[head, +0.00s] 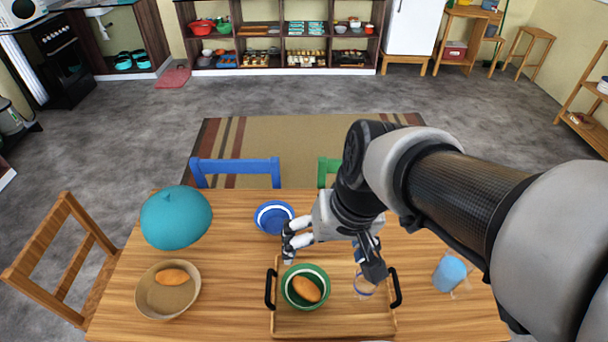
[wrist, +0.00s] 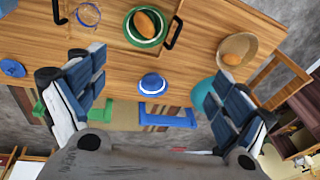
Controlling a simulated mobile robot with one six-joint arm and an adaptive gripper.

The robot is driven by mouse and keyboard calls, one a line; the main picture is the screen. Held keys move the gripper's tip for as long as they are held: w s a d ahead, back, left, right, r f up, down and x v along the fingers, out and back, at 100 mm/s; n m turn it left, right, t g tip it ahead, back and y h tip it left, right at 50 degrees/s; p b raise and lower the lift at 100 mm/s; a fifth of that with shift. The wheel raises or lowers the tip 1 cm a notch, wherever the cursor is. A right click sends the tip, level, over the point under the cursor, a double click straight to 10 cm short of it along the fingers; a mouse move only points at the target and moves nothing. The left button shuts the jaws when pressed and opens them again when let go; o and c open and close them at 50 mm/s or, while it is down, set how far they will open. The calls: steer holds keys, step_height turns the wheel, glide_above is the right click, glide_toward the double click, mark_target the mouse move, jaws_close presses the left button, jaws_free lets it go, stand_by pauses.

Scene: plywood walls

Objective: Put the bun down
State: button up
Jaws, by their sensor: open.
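One orange-brown bun (head: 306,289) lies in a green bowl (head: 286,300) on the wooden tray (head: 335,324). That bun also shows in the wrist view (wrist: 145,23). A second bun (head: 172,276) lies in a tan bowl (head: 148,301) at the table's left; it shows in the wrist view too (wrist: 232,59). My gripper (head: 332,250) is above the table, near the far edge of the tray. Its fingers are spread wide in the wrist view (wrist: 150,95), with nothing held between them. Both buns are apart from the fingers.
A blue bowl (head: 273,216) stands beyond the tray. A teal dome (head: 176,217) is at the far left, a clear glass (head: 364,286) on the tray, and a blue cup (head: 449,273) at the right. The wooden table (head: 232,280) is bare between tan bowl and tray.

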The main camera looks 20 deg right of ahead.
steer(key=s+r+n+t+h, duration=0.1)
steer(key=s+r+n+t, duration=0.1)
steer(key=s+r, duration=0.2)
steer(key=shift+s+r+n, duration=0.15)
steer(key=shift+s+n, duration=0.15)
steer(key=shift+s, duration=0.5)
